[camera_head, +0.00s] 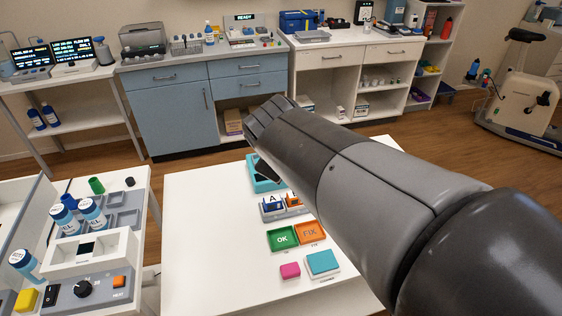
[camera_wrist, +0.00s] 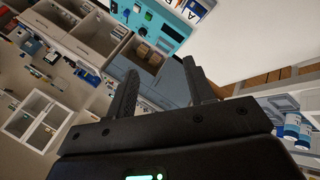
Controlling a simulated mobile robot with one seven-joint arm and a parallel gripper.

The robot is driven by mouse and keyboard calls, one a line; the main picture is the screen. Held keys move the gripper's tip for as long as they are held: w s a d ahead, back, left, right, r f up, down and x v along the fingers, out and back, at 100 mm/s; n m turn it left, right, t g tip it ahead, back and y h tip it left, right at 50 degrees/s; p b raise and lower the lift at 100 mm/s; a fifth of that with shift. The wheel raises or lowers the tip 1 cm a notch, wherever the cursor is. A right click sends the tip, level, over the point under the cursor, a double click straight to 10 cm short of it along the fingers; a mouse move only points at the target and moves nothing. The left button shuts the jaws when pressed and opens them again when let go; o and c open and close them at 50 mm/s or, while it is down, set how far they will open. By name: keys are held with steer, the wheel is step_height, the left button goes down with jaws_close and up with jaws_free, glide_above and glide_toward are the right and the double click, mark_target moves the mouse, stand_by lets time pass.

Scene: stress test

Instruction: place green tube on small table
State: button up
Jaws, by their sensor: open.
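A small green tube (camera_head: 96,185) stands at the back of the left white bench, beside a grey tray (camera_head: 122,220). A white table (camera_head: 200,220) stands in the middle; I cannot tell for certain if it is the small table. My gripper (camera_wrist: 160,85) is open, with nothing between its two dark fingers in the wrist view. In the head view my arm reaches over the white table, and the fingers are mostly hidden by it. The gripper is well to the right of the green tube. The tube cannot be made out in the wrist view.
Blue-capped bottles (camera_head: 93,212) stand near the tube, and a control panel (camera_head: 88,290) is in front. On the white table are a teal tray (camera_head: 256,182), a green OK tray (camera_head: 281,239), an orange FIX tray (camera_head: 309,233) and a pink block (camera_head: 290,270). The table's left part is clear.

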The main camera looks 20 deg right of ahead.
steer(key=s+f+m+g+y, duration=0.1)
steer(key=s+f+m+y, duration=0.1)
steer(key=s+m, duration=0.6)
steer(key=s+y, duration=0.1)
steer(key=s, duration=0.3)
steer(key=shift+s+d, duration=0.15)
